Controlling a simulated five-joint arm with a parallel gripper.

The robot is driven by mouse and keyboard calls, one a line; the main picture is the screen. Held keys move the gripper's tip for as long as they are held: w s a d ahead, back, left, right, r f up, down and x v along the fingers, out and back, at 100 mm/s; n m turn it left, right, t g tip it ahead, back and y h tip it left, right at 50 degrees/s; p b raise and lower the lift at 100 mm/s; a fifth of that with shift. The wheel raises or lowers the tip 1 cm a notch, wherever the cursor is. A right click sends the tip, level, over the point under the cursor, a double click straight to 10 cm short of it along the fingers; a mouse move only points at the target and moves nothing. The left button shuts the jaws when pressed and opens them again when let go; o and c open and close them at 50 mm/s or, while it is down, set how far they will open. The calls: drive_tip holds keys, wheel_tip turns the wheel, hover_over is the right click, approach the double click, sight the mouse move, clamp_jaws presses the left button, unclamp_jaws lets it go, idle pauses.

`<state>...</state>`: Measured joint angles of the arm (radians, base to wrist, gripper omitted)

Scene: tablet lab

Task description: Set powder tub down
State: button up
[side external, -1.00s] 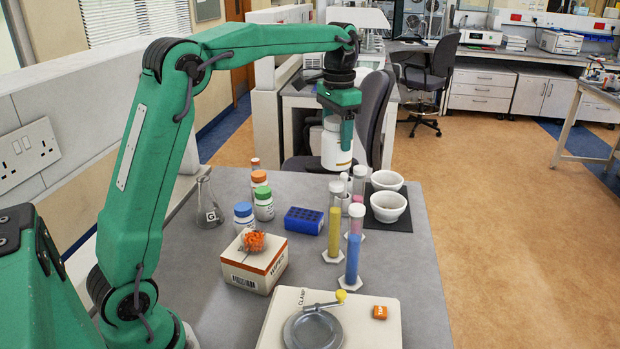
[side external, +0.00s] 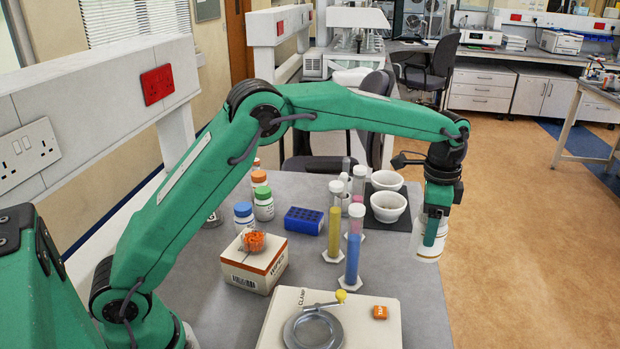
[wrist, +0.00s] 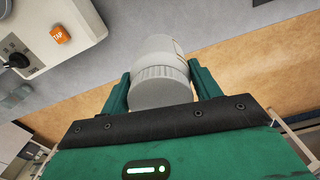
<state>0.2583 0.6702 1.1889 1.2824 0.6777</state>
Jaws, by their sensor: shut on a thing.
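The powder tub (side external: 427,247) is a white cylinder held low at the right side of the grey bench (side external: 423,301). In the wrist view its ribbed lid (wrist: 160,87) faces me, between the two green fingers. My gripper (side external: 432,236) is shut on the tub and points down. It also shows in the wrist view (wrist: 160,95). The tub appears near or past the bench's right edge; I cannot tell whether it touches the surface. Part of the tub is hidden behind a finger in the side view.
Floor lies beyond the right edge.

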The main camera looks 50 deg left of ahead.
drive_tip(key=shift+w+f, duration=0.15)
drive_tip(key=w+a+f, duration=0.6)
drive_tip(key=a+f, duration=0.1)
drive_tip(key=a, duration=0.2)
drive_tip(key=shift+w+a, duration=0.2)
drive_tip(key=shift+w, duration=0.15)
drive_tip(key=shift+f, duration=1.95)
drive_tip(key=shift+f, duration=0.1)
drive_tip(key=o, duration=1.2)
drive_tip(key=shift+f, duration=0.1)
